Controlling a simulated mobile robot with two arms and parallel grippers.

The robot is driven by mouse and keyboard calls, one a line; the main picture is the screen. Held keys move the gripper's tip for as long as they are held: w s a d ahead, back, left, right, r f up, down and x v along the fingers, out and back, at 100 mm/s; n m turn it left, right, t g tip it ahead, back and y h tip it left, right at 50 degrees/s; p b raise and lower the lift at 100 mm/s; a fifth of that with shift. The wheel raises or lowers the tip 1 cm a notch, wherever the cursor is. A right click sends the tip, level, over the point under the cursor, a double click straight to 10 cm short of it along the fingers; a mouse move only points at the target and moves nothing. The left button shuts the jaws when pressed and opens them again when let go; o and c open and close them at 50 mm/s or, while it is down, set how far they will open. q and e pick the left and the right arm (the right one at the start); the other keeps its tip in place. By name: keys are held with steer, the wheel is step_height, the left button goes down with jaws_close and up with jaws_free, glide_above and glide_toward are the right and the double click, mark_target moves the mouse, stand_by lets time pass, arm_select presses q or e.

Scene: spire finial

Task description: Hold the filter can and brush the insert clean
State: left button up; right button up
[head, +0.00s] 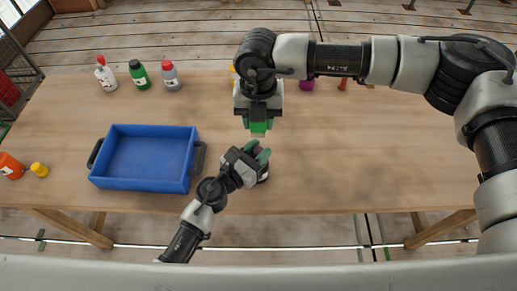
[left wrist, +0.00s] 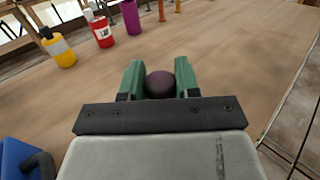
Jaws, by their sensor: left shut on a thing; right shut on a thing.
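My left gripper (head: 262,153) is shut on a dark round thing, which appears to be the filter can (head: 264,177), near the table's front edge. In the left wrist view the can's dark rounded top (left wrist: 160,84) shows between the green fingers (left wrist: 160,75). My right gripper (head: 259,127) points down, just behind and above the left one. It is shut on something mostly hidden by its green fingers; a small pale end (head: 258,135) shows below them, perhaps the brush. I cannot make out the insert, nor whether the pale end touches the can.
An empty blue tray (head: 148,186) with dark handles stands left of my left gripper. Several bottles, such as the green bottle (head: 139,76), stand along the back edge. An orange bottle (head: 11,166) and a yellow one (head: 39,169) are far left. The table's right half is mostly clear.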

arm_select(q)
steer(key=o, duration=1)
steer(key=shift+o, duration=0.2)
steer(key=v, duration=1.2)
